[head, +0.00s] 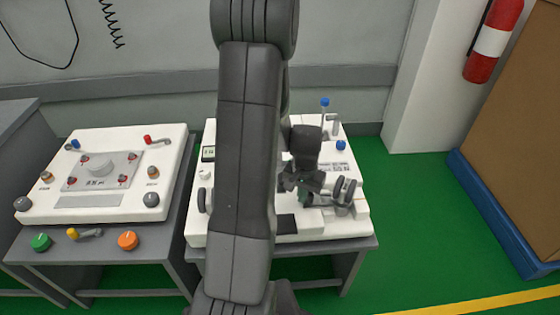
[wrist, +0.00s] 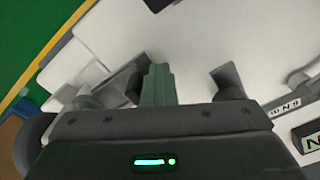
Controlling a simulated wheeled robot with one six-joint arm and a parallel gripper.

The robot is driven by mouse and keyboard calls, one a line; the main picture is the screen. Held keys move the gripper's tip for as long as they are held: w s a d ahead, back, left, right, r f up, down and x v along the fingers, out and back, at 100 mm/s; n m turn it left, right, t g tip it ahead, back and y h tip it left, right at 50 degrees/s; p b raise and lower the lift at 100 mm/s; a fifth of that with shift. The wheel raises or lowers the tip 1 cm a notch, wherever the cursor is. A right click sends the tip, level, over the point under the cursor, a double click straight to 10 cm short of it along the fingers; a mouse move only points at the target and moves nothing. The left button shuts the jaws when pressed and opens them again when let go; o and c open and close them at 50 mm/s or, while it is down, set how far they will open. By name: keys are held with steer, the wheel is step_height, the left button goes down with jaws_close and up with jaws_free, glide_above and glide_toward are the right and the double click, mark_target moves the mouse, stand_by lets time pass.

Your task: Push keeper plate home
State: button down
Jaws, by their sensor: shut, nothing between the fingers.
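My gripper (head: 304,194) is over the right part of the white unit on the middle cart, pointing down. In the wrist view its greenish-grey fingers (wrist: 157,84) are together, with nothing held. A grey metal fitting (head: 343,209) with dark rounded parts lies just right of the fingertips in the head view. Grey metal pieces (wrist: 112,88) also show left of the fingers in the wrist view. I cannot tell for sure which piece is the keeper plate. Contact between the fingertips and the fitting cannot be made out. My arm hides the middle-left of the unit.
The white unit (head: 350,222) also carries a blue-topped post (head: 325,104) at the back and a blue knob (head: 341,145). A second white panel (head: 92,202) with knobs stands on the left cart. Green floor is open to the right, before a brown box (head: 520,140).

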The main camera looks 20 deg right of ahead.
mark_target(313, 195)
steer(key=shift+s+d, duration=0.25)
steer(key=shift+d, duration=0.6)
steer(key=shift+s+d, duration=0.2)
steer(key=shift+d, duration=0.65)
steer(key=shift+a+f, duration=0.1)
steer(key=shift+a, duration=0.1)
steer(key=shift+w+a, duration=0.1)
steer(key=shift+a, duration=0.3)
steer(key=shift+w+r+p, duration=0.1)
steer(key=shift+r+p, duration=3.3)
steer(key=shift+r, duration=1.25)
steer(key=shift+f, duration=0.1)
steer(key=shift+f, duration=0.15)
